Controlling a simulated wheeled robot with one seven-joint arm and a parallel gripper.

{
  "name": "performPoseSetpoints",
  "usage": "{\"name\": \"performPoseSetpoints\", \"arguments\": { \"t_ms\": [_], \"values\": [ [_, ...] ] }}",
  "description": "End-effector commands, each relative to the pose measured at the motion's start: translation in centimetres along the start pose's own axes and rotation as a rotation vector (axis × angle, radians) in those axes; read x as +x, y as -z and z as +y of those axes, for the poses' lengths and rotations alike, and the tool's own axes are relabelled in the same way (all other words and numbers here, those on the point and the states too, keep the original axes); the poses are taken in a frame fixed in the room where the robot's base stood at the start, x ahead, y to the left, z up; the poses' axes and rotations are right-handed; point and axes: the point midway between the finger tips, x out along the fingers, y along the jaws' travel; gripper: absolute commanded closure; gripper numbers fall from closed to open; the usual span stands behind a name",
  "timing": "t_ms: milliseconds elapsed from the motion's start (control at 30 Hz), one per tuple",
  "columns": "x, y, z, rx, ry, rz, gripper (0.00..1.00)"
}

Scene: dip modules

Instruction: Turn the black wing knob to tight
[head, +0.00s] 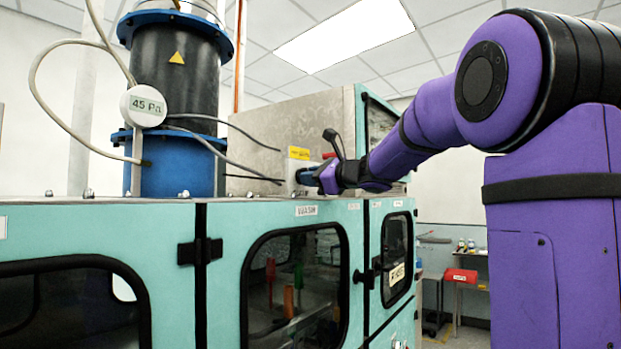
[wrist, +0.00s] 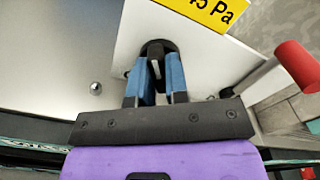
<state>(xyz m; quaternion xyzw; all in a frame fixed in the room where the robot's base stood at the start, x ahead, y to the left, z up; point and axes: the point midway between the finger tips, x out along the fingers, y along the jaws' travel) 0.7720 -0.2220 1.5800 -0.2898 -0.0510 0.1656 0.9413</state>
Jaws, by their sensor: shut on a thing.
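The black wing knob (wrist: 155,55) shows in the wrist view on a white plate, below a yellow label. My gripper (wrist: 156,72) has its two blue fingers on either side of the knob's wing and is shut on it. In the head view my gripper (head: 303,176) reaches the side of the grey metal box, and the knob is hidden behind the fingers there. No tight mark can be read in either view.
A yellow label (wrist: 205,10) ending in "5 Pa" sits above the knob. A red cylindrical handle (wrist: 297,66) stands to the right. In the head view, a round gauge (head: 143,106) reading 45 Pa hangs by a black and blue column. Teal cabinets (head: 225,260) run below.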

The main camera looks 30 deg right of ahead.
Motion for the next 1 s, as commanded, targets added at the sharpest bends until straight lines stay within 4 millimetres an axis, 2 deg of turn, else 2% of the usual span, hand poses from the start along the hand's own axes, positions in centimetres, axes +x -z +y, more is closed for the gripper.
{"name": "performPoseSetpoints", "arguments": {
  "t_ms": [600,1000],
  "values": [
    [-0.02,0.07,0.01,-0.580,-0.001,0.001,1.00],
    [0.01,0.07,0.05,-0.872,-0.002,0.000,1.00]
  ]
}}
